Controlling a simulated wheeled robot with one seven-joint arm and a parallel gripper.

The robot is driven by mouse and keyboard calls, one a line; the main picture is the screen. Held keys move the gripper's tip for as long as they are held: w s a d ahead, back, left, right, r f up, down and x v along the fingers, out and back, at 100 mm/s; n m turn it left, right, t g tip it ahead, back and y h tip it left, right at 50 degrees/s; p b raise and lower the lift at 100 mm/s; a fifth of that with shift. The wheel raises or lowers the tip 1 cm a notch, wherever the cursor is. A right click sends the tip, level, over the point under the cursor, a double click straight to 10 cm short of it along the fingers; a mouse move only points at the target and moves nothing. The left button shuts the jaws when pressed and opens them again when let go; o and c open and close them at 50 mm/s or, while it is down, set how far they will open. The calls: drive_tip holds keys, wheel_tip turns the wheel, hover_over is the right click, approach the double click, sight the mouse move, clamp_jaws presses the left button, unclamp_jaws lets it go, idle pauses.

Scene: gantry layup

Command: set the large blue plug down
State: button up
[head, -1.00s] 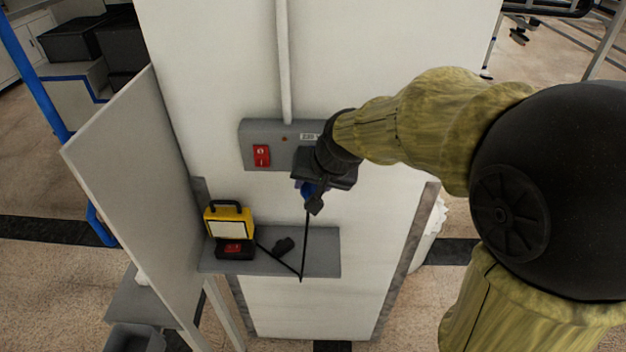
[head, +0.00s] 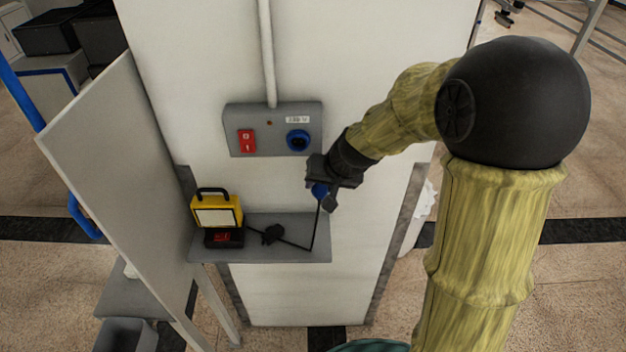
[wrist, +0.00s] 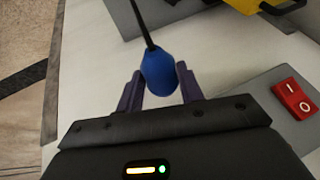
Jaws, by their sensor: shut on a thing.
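The large blue plug (wrist: 159,72) is between the two fingers of my gripper (wrist: 160,88), which is shut on it in the wrist view. Its black cable (wrist: 142,25) runs out from its back end. In the head view my gripper (head: 328,186) is below and right of the wall socket, with a little of the blue plug (head: 319,190) showing; the rest is hidden by the gripper. The cable (head: 316,225) hangs to the grey shelf (head: 290,252). The plug is held above the shelf's right end, apart from the blue socket (head: 298,140).
A yellow work lamp (head: 217,210) stands on the shelf's left part, with a small black object (head: 271,234) beside it. The grey socket box (head: 275,118) has a red switch (head: 247,141). A grey panel (head: 120,150) stands at left. The shelf's right part looks mostly clear.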

drive_tip(key=w+d+f+b, duration=0.1)
drive_tip(key=d+f, duration=0.4)
drive_tip(key=f, duration=0.8)
drive_tip(key=w+d+f+n+b, duration=0.1)
drive_tip(key=d+f+b, duration=0.2)
drive_tip(key=f, duration=1.1)
drive_tip(key=shift+d+f+y, duration=0.25)
drive_tip(key=shift+d+y, duration=0.15)
drive_tip(key=shift+d, duration=0.75)
